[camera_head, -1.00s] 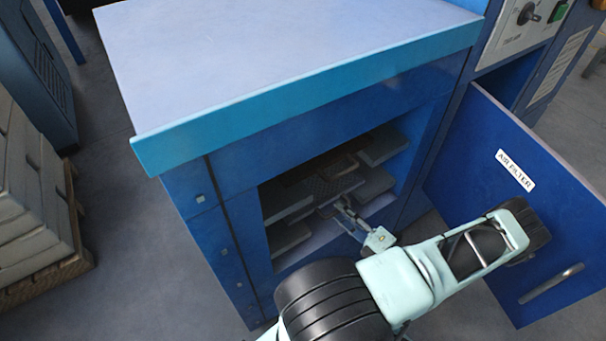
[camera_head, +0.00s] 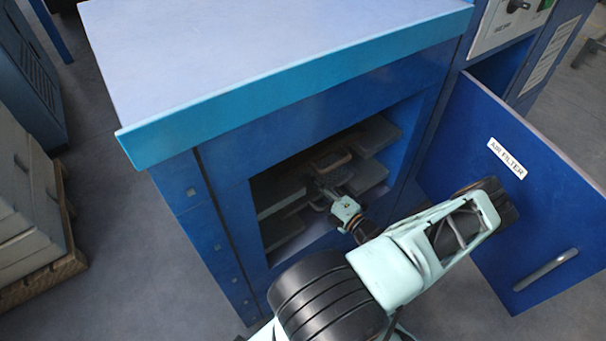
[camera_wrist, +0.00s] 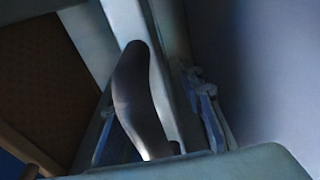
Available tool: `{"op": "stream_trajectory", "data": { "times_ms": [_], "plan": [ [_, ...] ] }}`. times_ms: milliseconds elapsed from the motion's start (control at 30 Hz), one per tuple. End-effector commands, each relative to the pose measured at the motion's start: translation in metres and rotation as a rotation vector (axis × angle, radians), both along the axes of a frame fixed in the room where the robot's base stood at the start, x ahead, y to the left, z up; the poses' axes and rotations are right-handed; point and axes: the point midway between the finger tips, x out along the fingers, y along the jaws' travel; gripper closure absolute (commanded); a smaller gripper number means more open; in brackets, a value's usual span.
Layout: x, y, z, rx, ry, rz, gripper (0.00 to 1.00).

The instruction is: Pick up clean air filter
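The open cabinet compartment (camera_head: 288,244) holds several flat grey and brownish pieces. One brownish framed panel (camera_head: 331,160) lies near its middle, just beyond my gripper (camera_head: 326,187). I cannot tell for sure which piece is the clean air filter. In the wrist view, a brown meshed panel (camera_wrist: 35,70) fills the left side. The fingers look spread, with a gap on the right of the handle. Contact on the left is unclear.
The blue door (camera_head: 520,200) marked AIR FILTER stands open at the right, close to my arm. The cabinet top (camera_head: 270,50) overhangs the opening. Grey pieces (camera_head: 375,135) sit at the compartment's right. A stack on a pallet (camera_head: 40,270) stands at the left.

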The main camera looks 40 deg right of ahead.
Motion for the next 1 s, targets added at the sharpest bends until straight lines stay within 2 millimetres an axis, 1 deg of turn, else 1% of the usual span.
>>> {"op": "stream_trajectory", "data": {
  "times_ms": [67,100,400,833,933,1000],
  "plan": [
    [0.000,0.000,0.000,0.000,0.000,0.000,0.65],
    [0.000,0.000,0.000,0.000,0.000,0.000,0.67],
    [-0.001,0.000,0.000,0.000,0.000,0.000,1.00],
    [0.000,0.000,0.004,-0.001,-0.003,0.000,1.00],
    [0.000,-0.001,0.015,-0.002,-0.003,0.001,1.00],
    [0.000,0.000,0.027,-0.002,-0.004,0.002,1.00]
  ]
}}
